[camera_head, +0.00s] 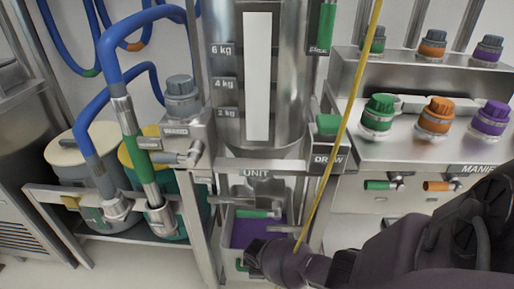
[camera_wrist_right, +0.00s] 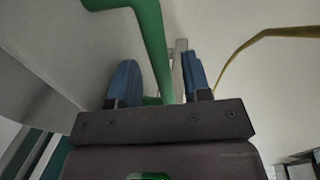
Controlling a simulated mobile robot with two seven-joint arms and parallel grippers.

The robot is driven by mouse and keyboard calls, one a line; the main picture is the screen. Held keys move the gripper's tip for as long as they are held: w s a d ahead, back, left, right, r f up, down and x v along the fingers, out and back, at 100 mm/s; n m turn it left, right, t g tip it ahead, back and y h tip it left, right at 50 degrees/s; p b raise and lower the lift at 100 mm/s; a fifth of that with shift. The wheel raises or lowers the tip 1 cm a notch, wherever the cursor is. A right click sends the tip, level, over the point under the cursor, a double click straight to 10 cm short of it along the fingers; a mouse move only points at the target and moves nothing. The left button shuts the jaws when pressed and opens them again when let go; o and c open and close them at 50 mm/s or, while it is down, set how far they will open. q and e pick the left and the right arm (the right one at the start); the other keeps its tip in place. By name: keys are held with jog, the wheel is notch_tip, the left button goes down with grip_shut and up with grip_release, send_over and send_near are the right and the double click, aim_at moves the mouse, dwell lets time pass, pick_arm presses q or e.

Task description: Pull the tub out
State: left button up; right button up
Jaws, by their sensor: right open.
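The tub (camera_head: 229,262) is a pale bin with purple inside, standing low in the frame under the UNIT column. My right gripper (camera_head: 250,255) is at the tub's front, and its forearm comes in from the lower right and hides part of the tub. In the right wrist view, the gripper's two blue fingers (camera_wrist_right: 158,75) are apart. A green bar handle (camera_wrist_right: 152,38) runs down between them, in front of a pale wall. I cannot tell whether the fingers touch it. A green bit also shows beside the gripper in the head view. My left gripper is not in view.
A frame post (camera_head: 205,235) stands left of the tub. A green-handled valve (camera_head: 257,213) hangs above it. A yellow cord (camera_head: 338,150) slants down past the right side. Drums on a rack (camera_head: 60,195) stand at left; a manifold bench (camera_head: 400,155) is at right.

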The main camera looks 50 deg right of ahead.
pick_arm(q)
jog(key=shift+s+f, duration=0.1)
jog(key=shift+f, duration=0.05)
pick_arm(e)
grip_shut()
jog(key=shift+s+a, duration=0.1)
